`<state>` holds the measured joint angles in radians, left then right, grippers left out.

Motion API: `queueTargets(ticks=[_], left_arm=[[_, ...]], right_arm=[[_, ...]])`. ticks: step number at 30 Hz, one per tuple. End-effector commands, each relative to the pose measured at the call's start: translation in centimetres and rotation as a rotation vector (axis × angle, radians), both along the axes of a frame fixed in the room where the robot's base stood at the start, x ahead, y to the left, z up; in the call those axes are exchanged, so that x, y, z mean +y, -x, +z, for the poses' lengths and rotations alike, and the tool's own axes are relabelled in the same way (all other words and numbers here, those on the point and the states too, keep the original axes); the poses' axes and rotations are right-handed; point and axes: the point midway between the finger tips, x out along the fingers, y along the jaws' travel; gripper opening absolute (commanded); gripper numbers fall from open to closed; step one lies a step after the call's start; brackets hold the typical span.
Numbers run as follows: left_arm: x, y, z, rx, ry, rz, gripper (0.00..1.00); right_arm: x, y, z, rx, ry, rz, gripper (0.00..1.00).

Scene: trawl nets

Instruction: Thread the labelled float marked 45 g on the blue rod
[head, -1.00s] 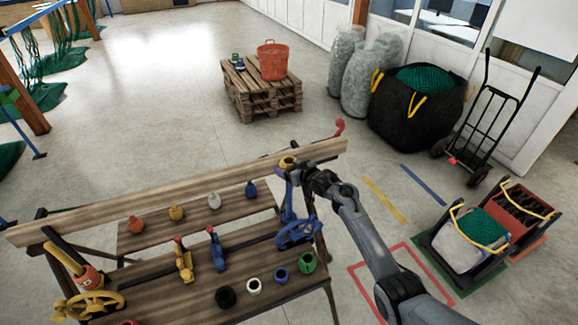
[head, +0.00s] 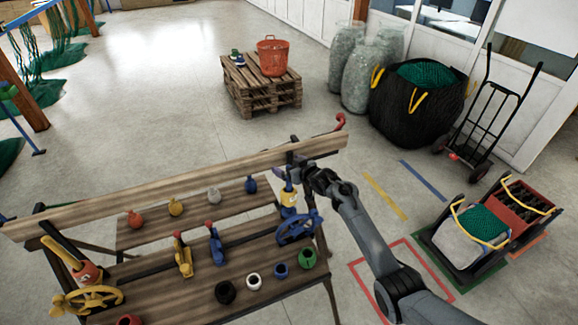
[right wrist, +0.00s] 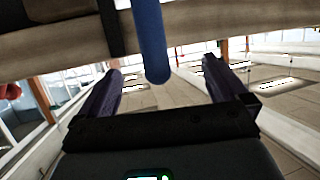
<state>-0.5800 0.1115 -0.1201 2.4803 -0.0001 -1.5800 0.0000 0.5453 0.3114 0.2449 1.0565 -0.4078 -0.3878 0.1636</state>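A yellow float (head: 289,198) with a pale label sits low around the slanted blue rod (head: 288,174), just above the blue handwheel (head: 298,230). The label is too small to read. My right gripper (head: 296,168) is at the upper end of the rod, above the float and apart from it. In the right wrist view my gripper's fingers (right wrist: 162,72) are spread wide. The blue rod (right wrist: 150,40) shows between them, and nothing is held. My left gripper is not in view.
The wooden rack's top rail (head: 150,190) runs close to my right gripper. Red, yellow, white and blue floats (head: 214,196) stand on its back shelf. Several coloured rings (head: 254,282) lie in front. A yellow handwheel (head: 88,300) is at left.

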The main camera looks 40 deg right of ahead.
Motion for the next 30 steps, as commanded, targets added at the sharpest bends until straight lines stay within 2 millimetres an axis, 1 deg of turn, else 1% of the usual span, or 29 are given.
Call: queueTargets(ticks=[8, 13, 17, 24, 30], left_arm=[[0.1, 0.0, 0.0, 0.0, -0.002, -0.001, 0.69], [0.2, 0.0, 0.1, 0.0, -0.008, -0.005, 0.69], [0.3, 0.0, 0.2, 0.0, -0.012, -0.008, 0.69], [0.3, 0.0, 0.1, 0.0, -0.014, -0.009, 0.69], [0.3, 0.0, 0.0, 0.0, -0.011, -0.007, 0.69]], right_arm=[[0.0, 0.2, 0.0, 0.001, 0.0, 0.0, 1.0], [0.0, 1.2, 0.3, 0.001, 0.001, 0.0, 1.0], [0.0, 2.6, 0.8, 0.001, 0.003, 0.001, 1.0], [0.1, 6.0, 2.0, 0.0, 0.002, 0.0, 1.0], [0.1, 8.4, 3.0, 0.0, 0.001, -0.001, 1.0]])
